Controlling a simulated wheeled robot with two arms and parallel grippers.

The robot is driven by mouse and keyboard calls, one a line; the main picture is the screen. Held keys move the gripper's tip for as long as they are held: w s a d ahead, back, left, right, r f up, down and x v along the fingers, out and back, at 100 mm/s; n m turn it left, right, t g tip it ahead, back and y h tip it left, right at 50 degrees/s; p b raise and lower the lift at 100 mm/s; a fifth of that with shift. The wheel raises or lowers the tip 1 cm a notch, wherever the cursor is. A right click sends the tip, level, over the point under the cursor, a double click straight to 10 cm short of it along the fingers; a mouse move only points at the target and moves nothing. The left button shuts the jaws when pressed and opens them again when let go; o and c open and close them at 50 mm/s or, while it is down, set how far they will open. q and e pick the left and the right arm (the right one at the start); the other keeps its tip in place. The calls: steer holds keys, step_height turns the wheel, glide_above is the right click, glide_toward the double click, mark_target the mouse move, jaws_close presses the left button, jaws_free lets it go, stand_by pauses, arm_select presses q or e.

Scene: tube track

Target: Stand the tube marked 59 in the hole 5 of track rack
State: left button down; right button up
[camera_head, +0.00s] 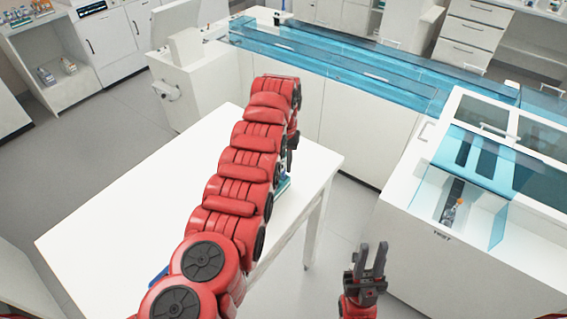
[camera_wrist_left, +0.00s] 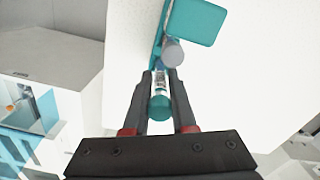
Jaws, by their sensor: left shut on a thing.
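My left gripper (camera_wrist_left: 160,82) is shut on a tube with a teal cap (camera_wrist_left: 160,108) over the white table; its number is not readable. In the head view, my left gripper (camera_head: 291,148) is mostly hidden by my red arm. A teal rack (camera_wrist_left: 197,21) is just beyond the fingertips, with a grey-capped tube (camera_wrist_left: 173,53) beside it; the rack's edge (camera_head: 284,186) shows in the head view. A dark track rack (camera_head: 449,208) lies in the bay of the right machine, with an orange-capped tube in it; hole numbers are not readable. My right gripper (camera_head: 371,262) is open and empty.
The white table (camera_head: 110,225) is mostly clear on its left. A blue transparent cover (camera_head: 484,160) hangs over the back of the machine's bay. A floor gap separates the table from the machine (camera_head: 415,170). A blue item (camera_head: 158,277) is partly hidden by my arm.

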arm_select(q)
steer(key=shift+f, duration=0.3)
steer(key=shift+f+b, duration=0.4)
steer(key=shift+b, duration=0.1)
steer(key=c, duration=0.7)
jaws_free()
steer(key=shift+o, duration=0.2)
